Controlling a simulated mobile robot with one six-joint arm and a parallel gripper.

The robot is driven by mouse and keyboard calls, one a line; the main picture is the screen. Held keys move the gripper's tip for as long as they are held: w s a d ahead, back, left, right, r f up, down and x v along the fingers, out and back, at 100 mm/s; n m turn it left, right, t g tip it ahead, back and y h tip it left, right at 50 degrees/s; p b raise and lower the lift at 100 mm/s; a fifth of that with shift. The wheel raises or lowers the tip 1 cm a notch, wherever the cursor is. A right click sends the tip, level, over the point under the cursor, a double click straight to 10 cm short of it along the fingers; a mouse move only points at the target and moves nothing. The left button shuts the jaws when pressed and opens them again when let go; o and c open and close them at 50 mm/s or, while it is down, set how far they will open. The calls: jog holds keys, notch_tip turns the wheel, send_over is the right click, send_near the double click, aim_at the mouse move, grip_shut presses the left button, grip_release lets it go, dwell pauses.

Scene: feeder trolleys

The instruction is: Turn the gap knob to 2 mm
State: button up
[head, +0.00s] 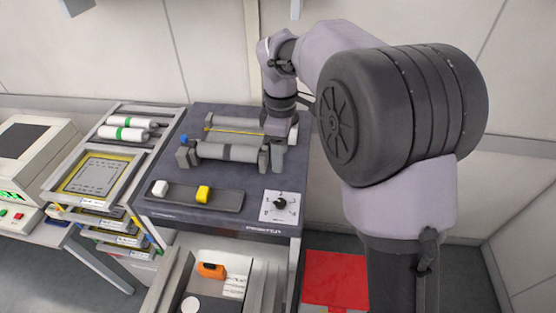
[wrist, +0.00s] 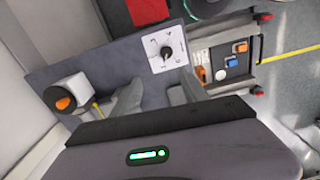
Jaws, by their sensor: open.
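The gap knob (head: 281,203) is a small black knob on a white square dial plate (head: 271,211) at the front right of the dark bench top. It also shows in the wrist view, where the knob (wrist: 166,51) sits amid printed marks; I cannot read its exact setting. My gripper (head: 275,152) points down behind the knob, near the right end of the rollers, apart from the knob. In the wrist view my gripper (wrist: 158,93) has two grey fingers spread apart with nothing seen between them.
Grey rollers (head: 227,152) stand on the bench behind the dial. A red mat (head: 335,278) lies on the floor.

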jog(key=s+f+b, duration=0.1)
jog(key=s+f, duration=0.3)
jog(key=b, duration=0.2)
send_over(281, 202)
jog(key=f, duration=0.6)
jog(key=shift+w+f, duration=0.1)
jog(key=shift+w, duration=0.1)
jog(key=f, duration=0.5)
jog(key=shift+s+f+b, duration=0.25)
jog(key=shift+b, duration=0.05)
jog(key=shift+w+f, duration=0.15)
jog(key=shift+f, duration=0.05)
jog(key=shift+r, duration=0.1)
jog(key=shift+c, duration=0.9)
grip_shut()
